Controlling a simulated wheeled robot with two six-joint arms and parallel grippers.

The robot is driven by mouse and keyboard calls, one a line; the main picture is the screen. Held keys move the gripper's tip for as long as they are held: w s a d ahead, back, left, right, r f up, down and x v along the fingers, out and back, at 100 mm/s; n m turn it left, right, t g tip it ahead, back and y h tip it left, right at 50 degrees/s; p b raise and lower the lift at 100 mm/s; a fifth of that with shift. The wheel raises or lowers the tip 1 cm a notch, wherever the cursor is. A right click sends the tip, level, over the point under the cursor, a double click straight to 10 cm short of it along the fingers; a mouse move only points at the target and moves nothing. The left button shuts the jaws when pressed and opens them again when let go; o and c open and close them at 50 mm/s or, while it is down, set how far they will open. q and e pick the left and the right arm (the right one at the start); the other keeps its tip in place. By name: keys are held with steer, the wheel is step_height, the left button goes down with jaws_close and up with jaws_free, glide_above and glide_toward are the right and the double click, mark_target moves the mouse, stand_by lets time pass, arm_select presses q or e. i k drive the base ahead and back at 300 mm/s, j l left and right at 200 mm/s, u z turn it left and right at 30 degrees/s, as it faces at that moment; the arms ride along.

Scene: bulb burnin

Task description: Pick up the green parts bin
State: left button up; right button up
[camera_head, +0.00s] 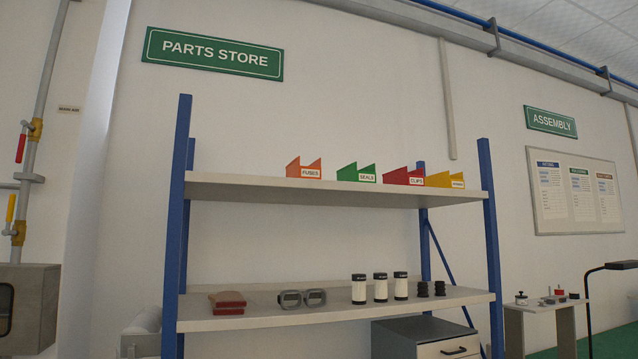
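The green parts bin (356,172) stands on the upper shelf (260,187) of a blue-posted rack and carries a white label that reads SEALS. An orange bin (304,169) labelled FUSES is to its left, with a gap between them. A red bin (402,177) labelled CLIPS is to its right. Neither of my grippers shows in the head view.
A yellow bin (444,180) stands close beside the red one. The lower shelf (330,313) holds red pads (228,302), goggles (302,298), white-and-black canisters (380,287) and small black parts. A grey drawer cabinet (425,338) is below. A lamp (606,267) and small bench stand at right.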

mark_target(350, 173)
steer(key=i+l+u, duration=0.2)
steer(key=u, duration=0.2)
steer(key=i+l+u, duration=0.15)
steer(key=l+u, duration=0.25)
steer(key=i+l+u, duration=0.1)
steer(key=l+u, duration=0.25)
steer(key=i+l+u, duration=0.1)
steer(key=l+u, duration=0.3)
steer(key=j, duration=0.1)
